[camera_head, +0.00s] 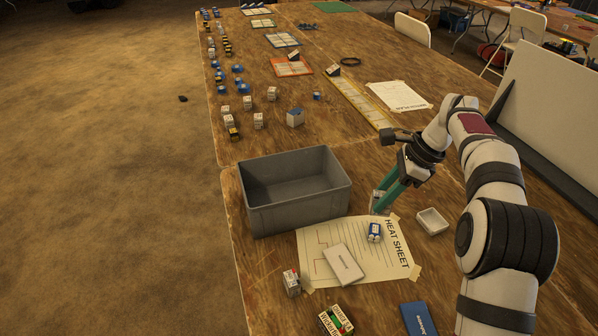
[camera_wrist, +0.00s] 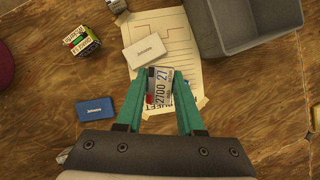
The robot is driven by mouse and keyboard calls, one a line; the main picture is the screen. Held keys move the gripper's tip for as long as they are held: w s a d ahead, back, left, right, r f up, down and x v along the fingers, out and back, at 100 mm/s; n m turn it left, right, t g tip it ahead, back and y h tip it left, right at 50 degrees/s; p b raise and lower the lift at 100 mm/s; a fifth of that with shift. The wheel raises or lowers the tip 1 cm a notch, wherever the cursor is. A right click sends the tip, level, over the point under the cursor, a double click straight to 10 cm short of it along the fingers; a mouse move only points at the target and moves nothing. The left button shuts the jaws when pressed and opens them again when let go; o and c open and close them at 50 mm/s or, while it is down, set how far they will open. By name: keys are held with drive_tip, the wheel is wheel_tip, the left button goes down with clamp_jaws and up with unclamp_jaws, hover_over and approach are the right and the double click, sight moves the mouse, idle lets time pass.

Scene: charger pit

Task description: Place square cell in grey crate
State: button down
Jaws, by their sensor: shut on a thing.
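The square cell (camera_wrist: 160,88), a pale box-shaped cell with printed numbers, is between my gripper's teal fingers (camera_wrist: 160,100) in the wrist view. My gripper (camera_head: 380,206) is shut on it. In the head view the cell (camera_head: 378,199) shows at the fingertips, partly covered by the fingers, to the right of the crate. It appears to be above the table; the exact gap cannot be told. The grey crate (camera_head: 300,214) stands open on the table, left of my gripper, and its visible inside looks empty. In the wrist view the crate (camera_wrist: 205,30) is at top right.
A taped heat sheet (camera_head: 318,268) lies in front of the crate, with a white box (camera_head: 343,264) and a blue-and-white cell pack (camera_head: 375,232) on it. A small white dish (camera_head: 432,221) is right of my gripper. A small box (camera_head: 291,282) stands near the table's left edge.

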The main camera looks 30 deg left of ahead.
drive_tip(key=shift+w+a+f+m+t, duration=1.25)
drive_tip(key=shift+a+m, duration=2)
drive_tip(key=shift+a, duration=2.6)
drive_tip(key=shift+w+a+f+m+t, duration=1.25)
drive_tip(key=shift+a+m, duration=2)
drive_tip(key=shift+a, duration=2.55)
drive_tip(key=shift+h, duration=0.3)
wheel_tip(320, 180, down, 10)
drive_tip(key=shift+a+r, duration=0.1)
drive_tip(key=shift+f, duration=0.2)
drive_tip(key=shift+f, duration=0.35)
drive_tip(key=c, duration=0.5)
unclamp_jaws()
drive_tip(key=shift+f, duration=0.1)
drive_tip(key=shift+c, duration=0.2)
